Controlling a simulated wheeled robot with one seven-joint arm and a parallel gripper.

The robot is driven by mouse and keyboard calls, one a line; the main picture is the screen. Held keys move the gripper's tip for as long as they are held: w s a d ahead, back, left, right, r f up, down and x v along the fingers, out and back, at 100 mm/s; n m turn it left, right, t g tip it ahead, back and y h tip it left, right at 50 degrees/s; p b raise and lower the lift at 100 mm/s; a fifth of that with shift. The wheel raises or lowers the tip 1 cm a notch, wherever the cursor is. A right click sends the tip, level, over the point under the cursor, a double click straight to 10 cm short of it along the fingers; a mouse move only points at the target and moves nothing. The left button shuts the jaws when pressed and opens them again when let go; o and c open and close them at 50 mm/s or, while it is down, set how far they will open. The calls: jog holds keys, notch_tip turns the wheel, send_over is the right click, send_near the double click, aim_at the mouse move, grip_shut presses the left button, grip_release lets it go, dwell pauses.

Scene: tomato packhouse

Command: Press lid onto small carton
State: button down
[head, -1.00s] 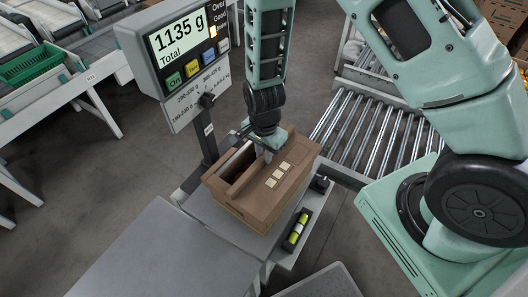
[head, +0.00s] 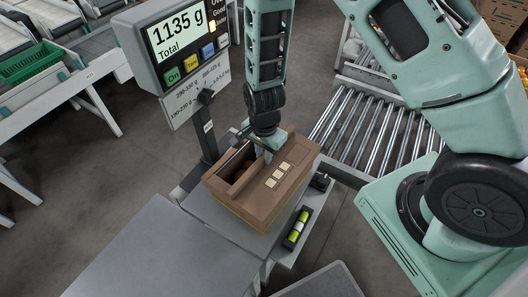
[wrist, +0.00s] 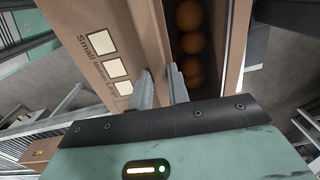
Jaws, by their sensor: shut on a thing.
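The small carton (head: 241,213) is a brown cardboard box standing on the grey scale platform in the head view. Its brown lid (head: 295,183) bears several pale label squares and covers the right part of the top. A long opening remains on the left. In the wrist view the lid (wrist: 75,22) shows the printed word "Small", and round orange-brown tomatoes (wrist: 193,42) sit in the dark opening beside it. My gripper (wrist: 162,76) is shut on the lid's upright inner edge, one finger on each side. In the head view my gripper (head: 266,152) points down onto the carton; its fingertips are partly hidden.
A scale display (head: 178,40) reading 1135 g stands close behind the carton on a post. A roller conveyor (head: 360,130) lies to the right. A small level-like green item (head: 297,230) sits in a black holder at front right. A bare grey table (head: 140,255) is at front left.

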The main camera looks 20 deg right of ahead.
jog(key=shift+f+b, duration=0.85)
jog(key=shift+f, duration=0.45)
dwell(0.8)
jog(key=c, duration=1.3)
grip_release()
jog(key=shift+c, duration=1.4)
jog(key=shift+r, duration=0.15)
notch_tip(320, 180, up, 8)
jog(key=p, duration=0.7)
